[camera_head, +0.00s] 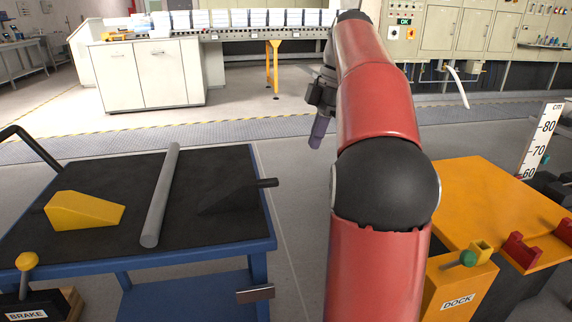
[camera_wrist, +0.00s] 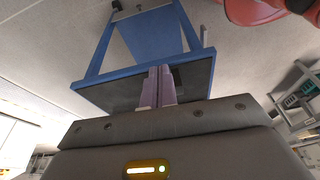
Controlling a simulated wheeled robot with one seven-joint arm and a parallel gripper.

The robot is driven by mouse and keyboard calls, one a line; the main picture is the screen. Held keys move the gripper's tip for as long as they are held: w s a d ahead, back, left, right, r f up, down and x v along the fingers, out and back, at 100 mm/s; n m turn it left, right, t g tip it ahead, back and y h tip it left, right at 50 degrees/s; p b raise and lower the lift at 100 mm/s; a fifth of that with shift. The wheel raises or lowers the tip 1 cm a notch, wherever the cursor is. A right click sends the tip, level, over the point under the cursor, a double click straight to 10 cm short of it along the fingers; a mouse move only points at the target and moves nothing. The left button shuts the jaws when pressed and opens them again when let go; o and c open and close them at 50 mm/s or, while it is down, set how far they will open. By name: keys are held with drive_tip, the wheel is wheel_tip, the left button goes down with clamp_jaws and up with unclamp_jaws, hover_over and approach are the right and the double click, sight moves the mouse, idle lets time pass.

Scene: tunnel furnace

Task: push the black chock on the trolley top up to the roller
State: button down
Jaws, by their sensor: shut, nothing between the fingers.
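The black chock (camera_head: 228,197) lies on the dark top of the blue trolley (camera_head: 110,256) in the head view. It is a wedge with a short peg pointing right, near the trolley's right edge. Its thin end faces the grey roller (camera_head: 160,195), with a narrow strip of top between them. The yellow chock (camera_head: 85,210) lies left of the roller. My gripper (camera_head: 318,133) is in the air right of the trolley, beyond its far right corner, apart from the chock. In the wrist view its purple fingers (camera_wrist: 157,84) are together and empty, with the trolley (camera_wrist: 150,45) behind them.
An orange dock (camera_head: 495,205) with red brackets and an upright scale (camera_head: 541,140) stands at right. A brake box with a yellow-knobbed lever (camera_head: 27,262) is at front left. A white cabinet (camera_head: 150,75) and conveyor stand at the back.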

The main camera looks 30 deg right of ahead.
sight(253, 177)
drive_tip(key=w+a+f+b, duration=0.2)
drive_tip(key=a+f, duration=0.4)
drive_tip(key=f, duration=0.3)
drive_tip(key=shift+f, duration=0.15)
drive_tip(key=a, duration=0.2)
drive_tip(key=w+a, duration=0.1)
drive_tip(key=a, duration=0.2)
drive_tip(key=w+a, duration=0.1)
drive_tip(key=a, duration=0.1)
drive_tip(key=shift+w+a, duration=0.1)
drive_tip(key=shift+a, duration=0.05)
drive_tip(key=shift+p, duration=0.3)
